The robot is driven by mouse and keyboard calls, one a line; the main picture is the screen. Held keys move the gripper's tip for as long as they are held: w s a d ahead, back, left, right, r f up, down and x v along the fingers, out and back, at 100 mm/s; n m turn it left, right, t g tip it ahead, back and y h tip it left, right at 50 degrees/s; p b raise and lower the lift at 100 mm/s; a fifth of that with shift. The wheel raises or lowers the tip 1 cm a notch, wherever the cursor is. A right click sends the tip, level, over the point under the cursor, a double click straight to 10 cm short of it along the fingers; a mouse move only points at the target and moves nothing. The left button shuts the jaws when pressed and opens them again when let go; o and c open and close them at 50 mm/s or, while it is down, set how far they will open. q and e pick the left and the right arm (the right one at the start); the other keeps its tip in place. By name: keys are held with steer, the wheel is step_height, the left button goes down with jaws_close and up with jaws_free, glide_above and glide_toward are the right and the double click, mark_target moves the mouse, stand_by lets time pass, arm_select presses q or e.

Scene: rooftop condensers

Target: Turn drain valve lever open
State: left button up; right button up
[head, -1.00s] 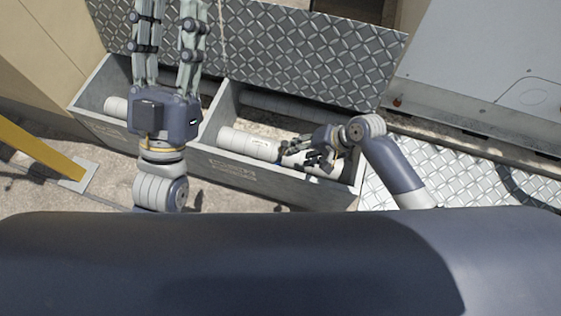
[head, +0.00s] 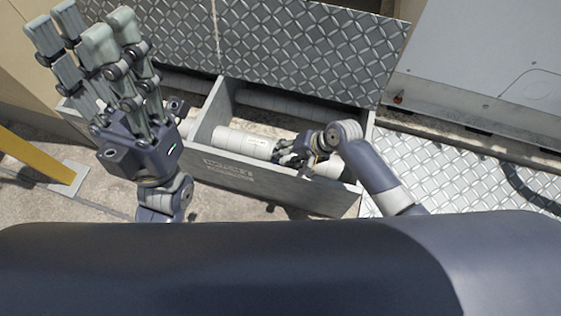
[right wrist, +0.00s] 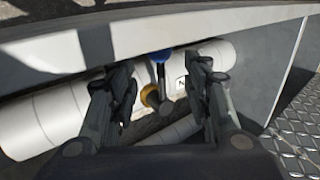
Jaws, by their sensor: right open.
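The drain valve shows in the right wrist view, with a blue lever (right wrist: 161,56) and a brass-coloured body (right wrist: 151,96) in front of a white pipe (right wrist: 55,118). My right gripper (right wrist: 163,78) is open, with one finger on each side of the valve; I cannot tell whether either touches it. In the head view, my right gripper (head: 288,152) reaches into the right part of the grey trough and hides the valve. My left gripper (head: 82,35) is open and empty, raised at the upper left with its fingers extended.
The grey trough (head: 265,185) has a front wall and a divider (head: 212,112). A raised diamond-plate cover (head: 300,50) stands behind it. A grey cabinet (head: 490,60) is at the right, and a yellow rail (head: 35,155) at the left.

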steer(key=b+x, duration=0.1)
steer(key=x, duration=0.2)
steer(key=shift+a+f, duration=0.1)
steer(key=shift+f, duration=0.05)
jaws_close()
